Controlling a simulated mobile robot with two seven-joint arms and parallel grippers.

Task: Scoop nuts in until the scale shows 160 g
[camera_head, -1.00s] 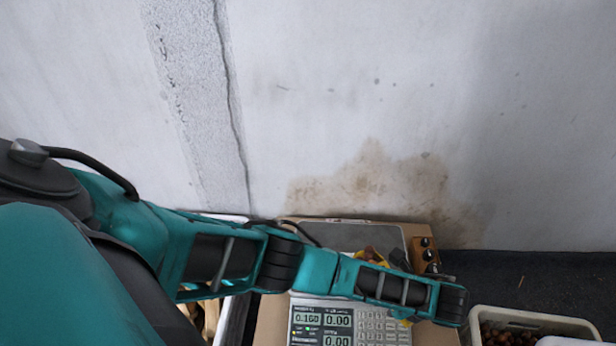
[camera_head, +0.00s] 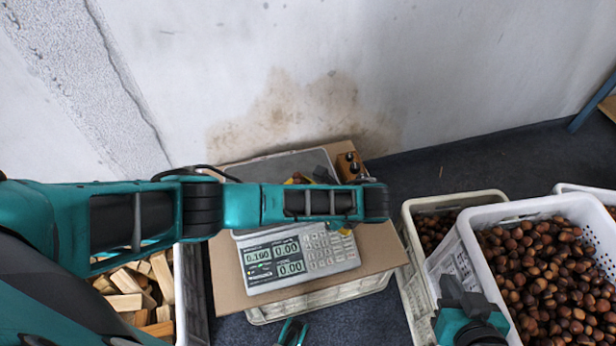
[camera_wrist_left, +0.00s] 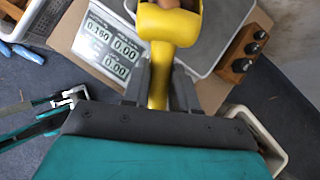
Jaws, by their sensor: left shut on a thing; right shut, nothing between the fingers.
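The scale (camera_head: 318,252) stands on cardboard, and its left display reads 0.160. It also shows in the left wrist view (camera_wrist_left: 108,42). In that view my left gripper (camera_wrist_left: 160,85) is shut on the handle of a yellow scoop (camera_wrist_left: 170,25), above the scale's pan edge. My left forearm hides most of the scoop and pan in the head view. My right gripper (camera_head: 458,292) is shut and empty at the lower right, by the near wall of a white crate (camera_head: 470,240) full of chestnuts (camera_head: 550,275).
A second crate (camera_head: 412,240) with chestnuts stands left of the full one. A crate of wood pieces (camera_head: 140,290) is at the lower left. A wooden block with dark knobs (camera_head: 350,167) sits behind the scale. Dark floor is clear along the wall.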

